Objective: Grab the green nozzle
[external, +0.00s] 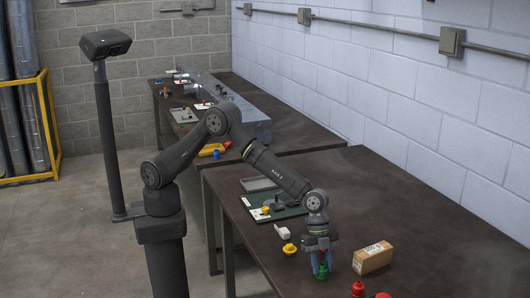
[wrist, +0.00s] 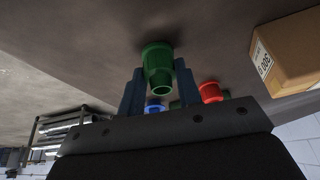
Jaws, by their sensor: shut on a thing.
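The green nozzle (external: 321,271) is at the front of the near table in the external view, between the fingers of my gripper (external: 321,257). In the wrist view the green nozzle (wrist: 158,66) sits between the two blue fingers of my gripper (wrist: 159,88), which are shut on it. Its narrower open end faces the camera. I cannot tell whether it still touches the table.
A cardboard box (external: 372,258) stands just right of my gripper. Red nozzles (external: 358,289) lie at the front edge of the picture. A yellow part (external: 289,248) and a white block (external: 282,232) lie to the left. A green mat (external: 285,212) with parts lies behind.

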